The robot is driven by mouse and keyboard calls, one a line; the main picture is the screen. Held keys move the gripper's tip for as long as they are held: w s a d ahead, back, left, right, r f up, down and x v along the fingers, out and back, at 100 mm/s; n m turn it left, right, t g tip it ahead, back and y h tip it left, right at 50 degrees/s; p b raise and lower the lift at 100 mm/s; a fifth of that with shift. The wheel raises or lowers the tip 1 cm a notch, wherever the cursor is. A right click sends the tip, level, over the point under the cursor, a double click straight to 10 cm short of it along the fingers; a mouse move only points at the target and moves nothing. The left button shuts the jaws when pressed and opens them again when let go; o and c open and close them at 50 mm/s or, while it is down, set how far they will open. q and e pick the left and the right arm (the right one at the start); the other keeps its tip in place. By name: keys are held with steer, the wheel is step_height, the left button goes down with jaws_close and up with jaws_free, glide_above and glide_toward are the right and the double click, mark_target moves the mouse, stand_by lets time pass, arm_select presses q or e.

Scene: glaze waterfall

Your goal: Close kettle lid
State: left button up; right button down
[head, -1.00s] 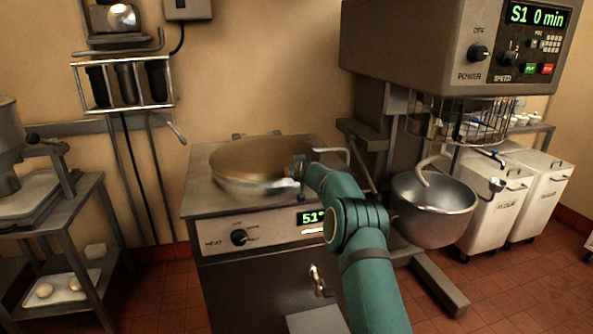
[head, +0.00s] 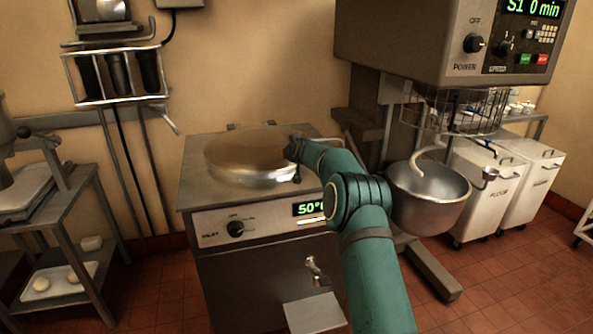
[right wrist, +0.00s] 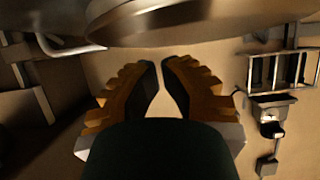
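The kettle (head: 275,262) is a steel cabinet with a heat knob and a green readout of about 50. Its round lid (head: 246,150) lies nearly flat over the top, and I cannot tell whether a gap is left under it. My right gripper (head: 292,152) is at the lid's right edge, largely hidden by my teal arm in the head view. In the right wrist view the fingers (right wrist: 160,68) are a narrow gap apart with nothing between them. The lid's rounded metal underside or rim (right wrist: 190,20) shows just beyond the tips. My left gripper is not in view.
A mixer with a steel bowl (head: 430,195) stands close to the right of the kettle, with white bins (head: 540,180) beyond. A steel rack (head: 50,240) stands at the left. A tap (head: 314,265) and a small shelf (head: 313,314) jut from the kettle's front.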

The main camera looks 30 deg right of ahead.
steer(key=s+f, duration=0.1)
steer(key=s, duration=0.1)
steer(key=s+a+f, duration=0.1)
steer(key=s, duration=0.2)
steer(key=s+a+f, duration=0.1)
steer(key=s, duration=0.2)
steer(key=shift+s+a+f+b, duration=0.2)
steer(key=shift+a+b, duration=0.05)
steer(key=shift+b, duration=0.15)
